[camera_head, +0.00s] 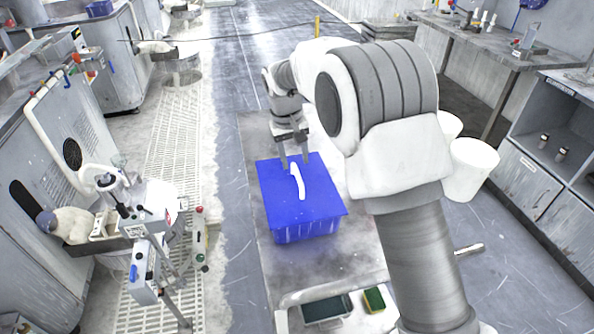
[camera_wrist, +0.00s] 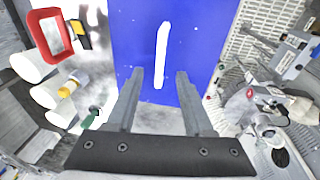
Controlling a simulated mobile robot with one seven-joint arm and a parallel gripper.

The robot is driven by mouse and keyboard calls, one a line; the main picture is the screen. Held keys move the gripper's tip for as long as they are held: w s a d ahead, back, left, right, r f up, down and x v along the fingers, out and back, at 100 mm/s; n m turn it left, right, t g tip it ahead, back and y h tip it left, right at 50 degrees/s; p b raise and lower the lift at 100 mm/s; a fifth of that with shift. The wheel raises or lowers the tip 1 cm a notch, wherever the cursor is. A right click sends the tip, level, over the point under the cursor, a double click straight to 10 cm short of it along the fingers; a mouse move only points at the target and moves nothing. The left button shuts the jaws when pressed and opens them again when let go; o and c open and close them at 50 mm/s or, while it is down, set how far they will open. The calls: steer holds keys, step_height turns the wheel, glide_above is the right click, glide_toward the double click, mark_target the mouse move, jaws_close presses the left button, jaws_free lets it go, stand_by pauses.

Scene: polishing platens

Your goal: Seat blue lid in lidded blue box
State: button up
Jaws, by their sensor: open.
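The blue lid (camera_head: 318,197) lies on top of the blue box (camera_head: 305,232), which stands on a low grey bench. It covers the box's opening; I cannot tell if it sits flush all round. A white bar handle (camera_head: 299,184) runs along the lid's middle. My gripper (camera_head: 294,160) is open and empty, pointing down over the lid's far part near the handle's far end. In the wrist view the lid (camera_wrist: 195,60) fills the centre. The handle (camera_wrist: 161,50) shows between and beyond the fingertips (camera_wrist: 172,71), closer to the left finger.
The low bench (camera_head: 323,267) has clear top around the box. A dark tray (camera_head: 327,309) and a green-and-yellow sponge (camera_head: 374,299) are at its near end. White buckets (camera_head: 469,170) stand to the right. A machine with control boxes (camera_head: 150,230) stands left.

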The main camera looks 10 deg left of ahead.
step_height(320, 180, up, 10)
steer(key=s, duration=0.1)
steer(key=shift+s+a, duration=0.3)
steer(key=shift+a, duration=0.15)
steer(key=s+d+r+m, duration=0.1)
steer(key=s+d+r, duration=0.2)
steer(key=d, duration=0.3)
steer(key=s+d+r+m+t+y, duration=0.1)
steer(key=s+d+r, duration=0.3)
steer(key=d, duration=0.1)
steer(key=s+d+r, duration=0.3)
steer(key=d, duration=0.3)
steer(key=s+d+f+m+t, duration=0.1)
steer(key=s+d+f, duration=0.1)
steer(key=s+d, duration=0.4)
steer(key=s+d+f+m+t, duration=0.1)
steer(key=s+d, duration=0.4)
steer(key=s, duration=0.8)
steer(key=shift+d+f+m+t+p, duration=0.35)
steer(key=shift+f+m+t, duration=0.1)
steer(key=shift+m, duration=0.15)
steer(key=shift+s, duration=0.1)
